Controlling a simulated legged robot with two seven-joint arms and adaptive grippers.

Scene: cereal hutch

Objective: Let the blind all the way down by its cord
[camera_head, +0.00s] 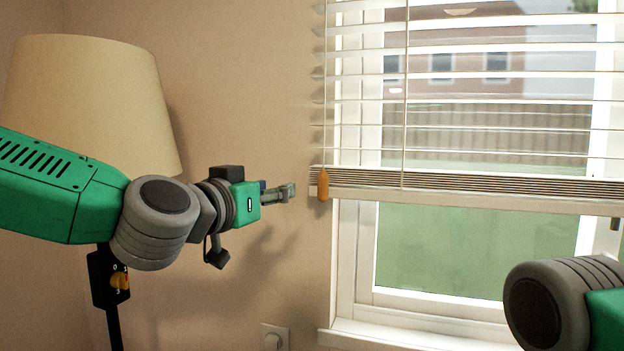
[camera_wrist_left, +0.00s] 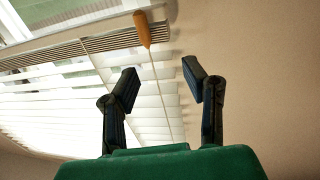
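The white slatted blind (camera_head: 470,103) hangs over the upper part of the window, its lower slats stacked at the bottom rail; it also shows in the left wrist view (camera_wrist_left: 148,108). Its cord hangs at the blind's left side and ends in an orange-brown tassel (camera_head: 323,184) level with the bottom rail. The tassel also shows in the left wrist view (camera_wrist_left: 142,29), beyond the fingers. My left gripper (camera_head: 290,191) is just left of the tassel, apart from it. In the left wrist view its fingers (camera_wrist_left: 160,80) are spread and empty. My right gripper is outside both views.
A floor lamp with a cream shade (camera_head: 90,95) stands at the left, behind my left arm. The white window sill (camera_head: 400,338) juts out below. A wall outlet (camera_head: 274,338) is low on the wall. My right arm shows at the lower right. The wall between lamp and window is clear.

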